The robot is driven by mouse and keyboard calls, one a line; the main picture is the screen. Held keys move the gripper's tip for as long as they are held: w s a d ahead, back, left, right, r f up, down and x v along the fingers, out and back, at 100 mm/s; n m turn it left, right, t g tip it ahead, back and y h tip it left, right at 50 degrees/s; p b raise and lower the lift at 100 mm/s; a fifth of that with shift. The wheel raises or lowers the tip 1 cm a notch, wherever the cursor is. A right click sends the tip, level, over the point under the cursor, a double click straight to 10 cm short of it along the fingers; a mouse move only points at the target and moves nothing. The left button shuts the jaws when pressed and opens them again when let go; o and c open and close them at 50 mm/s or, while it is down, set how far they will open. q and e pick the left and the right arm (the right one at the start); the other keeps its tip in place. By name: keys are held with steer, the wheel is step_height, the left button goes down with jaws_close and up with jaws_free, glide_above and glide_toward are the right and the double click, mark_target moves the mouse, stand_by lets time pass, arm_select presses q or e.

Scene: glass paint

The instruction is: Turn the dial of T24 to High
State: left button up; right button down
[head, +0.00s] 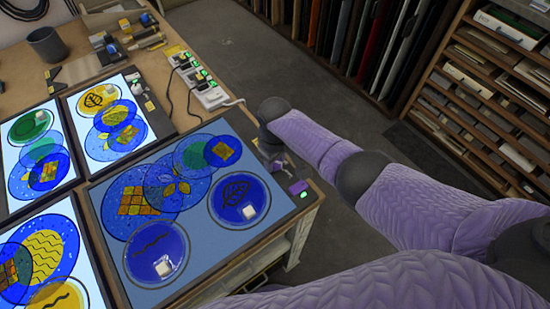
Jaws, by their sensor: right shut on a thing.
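The nearest light panel (228,247) glows a dim grey-blue, and its dark control strip runs along its right edge. A small yellow label (255,141) sits on that strip; its writing is too small to read, so I cannot confirm T24. My right gripper (282,168) is down at this strip, between the label and a green light (303,195). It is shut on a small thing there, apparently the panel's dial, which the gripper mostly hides. The dial's setting cannot be read. My left gripper is not in view.
Blue, green and yellow glass discs with white blocks (163,268) lie on the panel. Brighter panels (108,117) stand to the left. A power strip with cables (205,88) lies behind. A grey cup (47,45) is at the far left. Shelves (500,90) stand at the right, beyond open floor.

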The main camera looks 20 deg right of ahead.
steer(key=n, duration=1.1)
steer(key=shift+n, duration=0.4)
steer(key=n, duration=1)
steer(key=shift+b, duration=0.35)
steer(key=shift+n, duration=0.5)
steer(key=shift+c, duration=1.5)
jaws_free()
